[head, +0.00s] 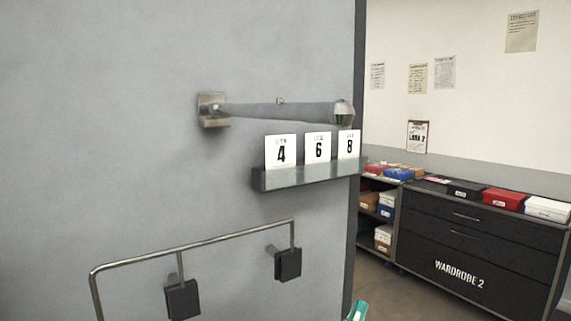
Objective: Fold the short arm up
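A short grey arm (275,110) stands out roughly level from a square metal bracket (212,110) on the grey wall panel. Its free end is a rounded metal knob (342,112) at the right, near the panel's edge. A small catch or stud sits on top of the arm. Only a small teal tip (357,312) of what appears to be my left gripper shows at the bottom edge, well below the arm and apart from it. Its fingers are mostly out of frame, so its opening is hidden. My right gripper is not in view.
Lower left, a bent metal rail (190,244) with two black blocks juts out. A black cabinet (470,240) with boxes stands behind at right.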

